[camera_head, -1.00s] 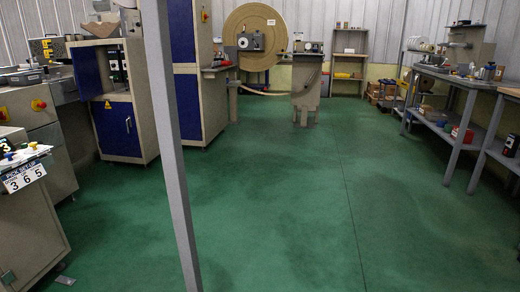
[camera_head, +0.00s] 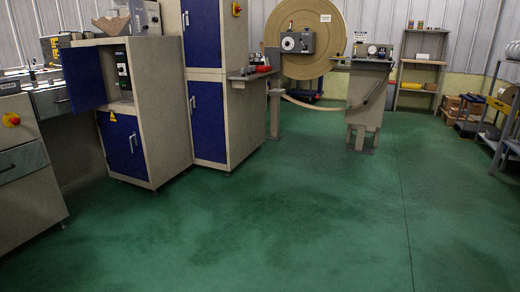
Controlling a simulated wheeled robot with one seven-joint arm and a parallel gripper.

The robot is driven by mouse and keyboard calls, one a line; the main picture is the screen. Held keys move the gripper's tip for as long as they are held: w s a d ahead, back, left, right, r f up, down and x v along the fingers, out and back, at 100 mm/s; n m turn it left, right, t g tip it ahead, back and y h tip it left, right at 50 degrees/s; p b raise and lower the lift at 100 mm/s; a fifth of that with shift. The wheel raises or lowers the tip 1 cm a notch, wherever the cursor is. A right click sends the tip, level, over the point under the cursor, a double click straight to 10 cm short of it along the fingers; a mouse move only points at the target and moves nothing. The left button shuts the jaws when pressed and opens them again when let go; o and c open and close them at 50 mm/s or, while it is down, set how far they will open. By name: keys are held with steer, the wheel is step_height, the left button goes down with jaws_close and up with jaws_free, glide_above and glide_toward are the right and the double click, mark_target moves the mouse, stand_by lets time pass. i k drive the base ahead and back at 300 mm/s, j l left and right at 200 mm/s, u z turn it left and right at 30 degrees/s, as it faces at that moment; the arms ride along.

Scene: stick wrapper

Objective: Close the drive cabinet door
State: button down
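The drive cabinet (camera_head: 169,108) is a beige cabinet left of centre in the head view. Its upper blue door (camera_head: 84,78) stands open, swung out to the left. The upper compartment behind it is exposed and holds a dark drive unit (camera_head: 123,76). The lower blue door (camera_head: 123,145), with a yellow warning sign and a handle, is shut. My gripper is not in view, so its state is hidden.
A taller cabinet with blue doors (camera_head: 207,120) stands right of the drive cabinet. A beige machine (camera_head: 28,165) with a red knob is at the left edge. A large reel (camera_head: 330,65) and a pedestal (camera_head: 368,95) stand behind. The green floor (camera_head: 280,225) ahead is clear.

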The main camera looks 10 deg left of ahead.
mark_target(81, 67)
steer(key=i+j+u, duration=0.2)
steer(key=i+u, duration=0.25)
steer(key=i+j+u, duration=0.1)
steer(key=i+u, duration=0.2)
steer(key=u, duration=0.2)
steer(key=i+u, duration=0.45)
steer(key=i+l+u, duration=0.25)
steer(key=u, duration=0.25)
steer(key=i+u, duration=0.35)
steer(key=i, duration=1.1)
steer(key=j, duration=0.1)
